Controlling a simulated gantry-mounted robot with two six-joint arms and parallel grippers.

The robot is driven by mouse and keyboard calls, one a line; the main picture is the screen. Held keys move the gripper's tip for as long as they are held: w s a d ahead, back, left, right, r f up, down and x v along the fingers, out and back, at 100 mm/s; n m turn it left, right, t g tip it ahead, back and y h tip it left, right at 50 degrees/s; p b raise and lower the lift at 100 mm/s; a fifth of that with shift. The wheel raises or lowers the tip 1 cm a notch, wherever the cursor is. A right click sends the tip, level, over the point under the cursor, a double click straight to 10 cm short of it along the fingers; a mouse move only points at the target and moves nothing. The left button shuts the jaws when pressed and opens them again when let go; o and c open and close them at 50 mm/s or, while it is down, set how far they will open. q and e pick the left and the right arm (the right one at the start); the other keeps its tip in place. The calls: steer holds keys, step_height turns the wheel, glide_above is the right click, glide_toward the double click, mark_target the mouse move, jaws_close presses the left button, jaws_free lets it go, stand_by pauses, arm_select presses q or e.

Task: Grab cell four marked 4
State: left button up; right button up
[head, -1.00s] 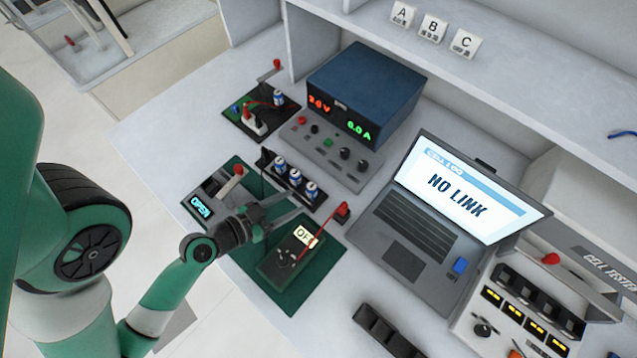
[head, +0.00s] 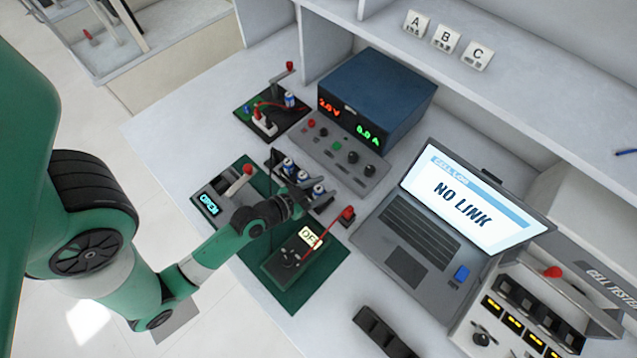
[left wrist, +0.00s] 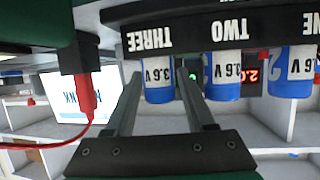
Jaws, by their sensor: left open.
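A black rack (head: 272,160) holds three blue-and-white cells upright in the head view. In the left wrist view its slots (left wrist: 190,34) read THREE, TWO and ONE, upside down. The cell at THREE (left wrist: 158,80) appears between my left gripper's open fingers; whether they touch it, I cannot tell. My left gripper (head: 312,202) is at the near right end of the rack in the head view. Another blue-and-white cell (head: 291,100) is on a dark board at the back left. No number 4 is readable on any cell. My right gripper is not in view.
A device with a red lead (head: 300,252) sits on the green mat (head: 293,298) beside the rack. A blue power supply (head: 385,85) stands behind, a laptop (head: 440,220) to the right, a cell tester (head: 510,320) at the lower right.

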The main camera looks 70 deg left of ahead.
arm_select(q)
steer(key=shift+x, duration=0.85)
jaws_close()
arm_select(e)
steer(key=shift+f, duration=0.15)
arm_select(q)
steer(key=shift+r, duration=0.1)
